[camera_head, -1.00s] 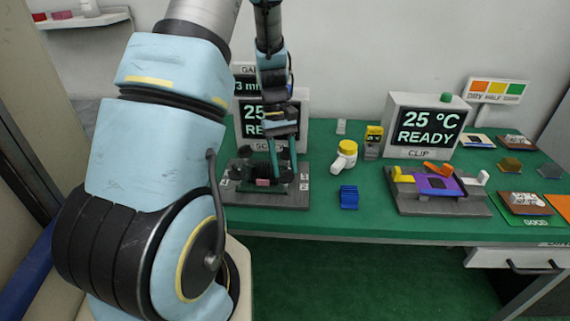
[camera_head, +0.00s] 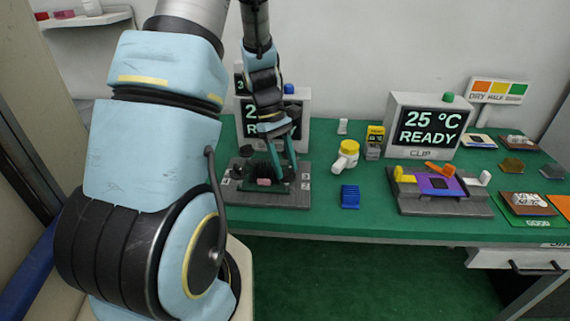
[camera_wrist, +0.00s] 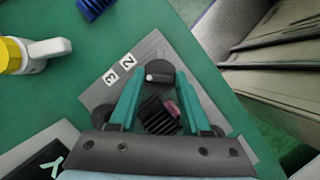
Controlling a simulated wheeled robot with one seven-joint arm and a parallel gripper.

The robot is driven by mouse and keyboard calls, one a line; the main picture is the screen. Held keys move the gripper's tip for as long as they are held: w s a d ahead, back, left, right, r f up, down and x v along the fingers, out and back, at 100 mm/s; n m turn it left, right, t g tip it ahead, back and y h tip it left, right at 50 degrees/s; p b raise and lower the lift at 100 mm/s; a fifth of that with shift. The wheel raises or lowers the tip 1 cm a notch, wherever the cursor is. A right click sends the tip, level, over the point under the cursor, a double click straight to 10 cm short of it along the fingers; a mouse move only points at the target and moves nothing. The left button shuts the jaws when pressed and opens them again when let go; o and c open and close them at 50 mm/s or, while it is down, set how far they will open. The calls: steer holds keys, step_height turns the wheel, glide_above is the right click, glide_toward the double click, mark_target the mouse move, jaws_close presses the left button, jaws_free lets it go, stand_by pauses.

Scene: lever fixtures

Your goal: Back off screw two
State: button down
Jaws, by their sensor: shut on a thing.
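The screw fixture, a grey plate (camera_head: 265,200) with a black finned block (camera_wrist: 158,115) at its middle, sits at the left of the green bench. Number tags 2 (camera_wrist: 128,62) and 3 (camera_wrist: 110,77) lie along one edge of the plate in the wrist view. A round dark screw knob (camera_wrist: 159,70) with a pale mark stands nearest tag 2. My gripper (camera_wrist: 158,80) has its teal fingers on either side of this knob and is shut on it. In the head view my gripper (camera_head: 288,172) comes down over the plate and hides part of it.
A yellow-and-white bottle (camera_head: 346,156) and a blue finned block (camera_head: 349,196) stand right of the plate. The clip fixture (camera_head: 440,205) and its display box (camera_head: 425,125) are further right. Another display stands behind my gripper, partly hidden.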

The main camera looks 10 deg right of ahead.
steer(key=shift+c, duration=1.8)
jaws_free()
steer(key=b+v, duration=0.2)
steer(key=v, duration=0.9)
steer(key=shift+a+f, duration=0.1)
steer(key=s+a+m+t+y, duration=0.2)
steer(key=s+a+m+t, duration=0.3)
steer(key=s+a+m, duration=0.3)
steer(key=s+a+f, duration=0.1)
steer(key=s+a, duration=0.1)
steer(key=s, duration=0.1)
